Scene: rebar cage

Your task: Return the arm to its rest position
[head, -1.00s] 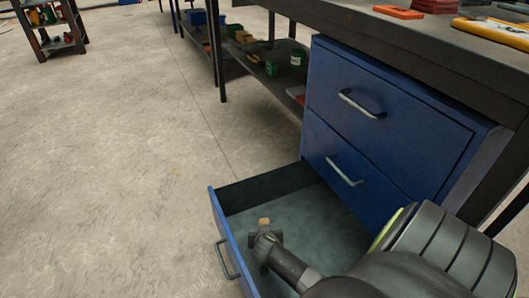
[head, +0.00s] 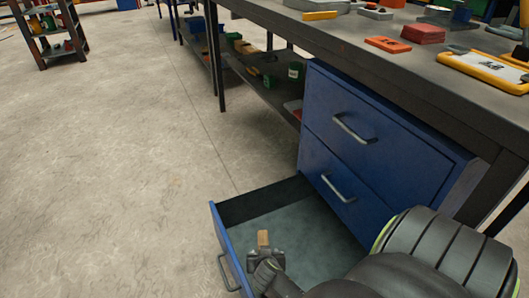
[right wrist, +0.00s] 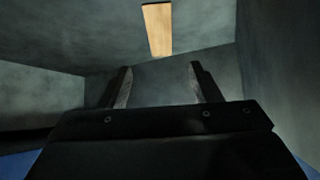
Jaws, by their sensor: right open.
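My right gripper (head: 265,251) is over the open bottom drawer (head: 228,240) of the blue cabinet, in the lower middle of the head view. Its two fingers are apart with nothing between them, and the right wrist view shows the same gap (right wrist: 158,76). A small light wooden block (head: 263,238) lies in the drawer just beyond the fingertips. The block (right wrist: 157,30) is also at the top of the right wrist view, apart from the fingers. My left gripper is not in view.
The blue cabinet (head: 370,140) with two shut drawers stands under the dark workbench (head: 440,95). Orange blocks (head: 388,44) and a yellow-edged case (head: 485,70) lie on the bench. A shelf (head: 265,90) holds small boxes.

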